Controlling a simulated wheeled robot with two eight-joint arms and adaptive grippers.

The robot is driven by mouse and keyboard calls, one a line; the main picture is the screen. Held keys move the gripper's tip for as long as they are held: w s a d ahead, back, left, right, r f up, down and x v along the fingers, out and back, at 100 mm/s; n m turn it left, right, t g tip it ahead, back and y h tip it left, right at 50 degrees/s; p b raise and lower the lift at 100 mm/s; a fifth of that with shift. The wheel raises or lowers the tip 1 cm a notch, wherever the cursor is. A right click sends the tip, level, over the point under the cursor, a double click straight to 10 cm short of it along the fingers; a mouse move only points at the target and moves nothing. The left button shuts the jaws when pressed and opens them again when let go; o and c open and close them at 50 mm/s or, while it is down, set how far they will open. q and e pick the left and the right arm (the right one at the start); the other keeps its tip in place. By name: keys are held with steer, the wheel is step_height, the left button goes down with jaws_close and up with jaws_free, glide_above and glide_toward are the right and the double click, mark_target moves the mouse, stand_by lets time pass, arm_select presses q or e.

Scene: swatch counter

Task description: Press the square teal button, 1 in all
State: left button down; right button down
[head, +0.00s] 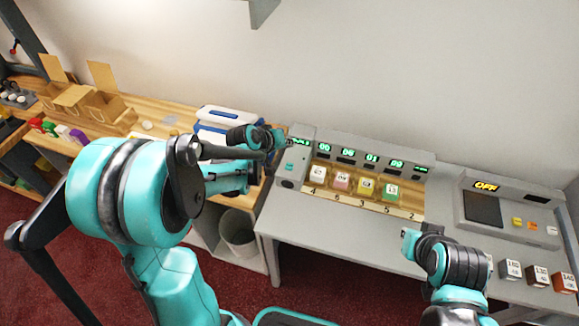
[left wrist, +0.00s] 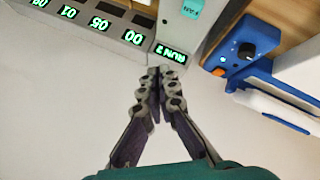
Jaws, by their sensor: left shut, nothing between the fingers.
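The square teal button (head: 290,167) sits on the grey panel at the left end of the console on the counter. In the left wrist view a teal button (left wrist: 192,8) with lettering is at the top edge, partly cut off. My left gripper (head: 286,143) is shut and empty, its tip close to the top of that panel, above the button in the head view. In the left wrist view its fingertips (left wrist: 155,73) meet just beside the green RUN display, apart from the button. My right gripper (head: 428,230) is over the front right of the counter; its fingers are not clear.
The console (head: 345,150) has several green displays over numbered bays with coloured blocks. A grey device (head: 505,215) reading OFF stands to the right, with cubes in front. A blue and white device (left wrist: 255,60) is beside the panel. The wooden bench at left holds boxes.

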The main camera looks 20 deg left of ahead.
mark_target(288, 167)
arm_select(q)
step_height(288, 167, down, 7)
steer(key=b, duration=0.5)
steer(key=shift+f, duration=0.1)
steer(key=shift+f+b, duration=0.4)
steer(key=shift+b, duration=0.15)
stand_by(0.6)
steer(key=shift+f+b, duration=0.45)
steer(key=shift+f+b, duration=0.5)
stand_by(0.6)
steer(key=shift+r, duration=0.1)
steer(key=shift+r+p, duration=0.75)
steer(key=shift+r, duration=0.15)
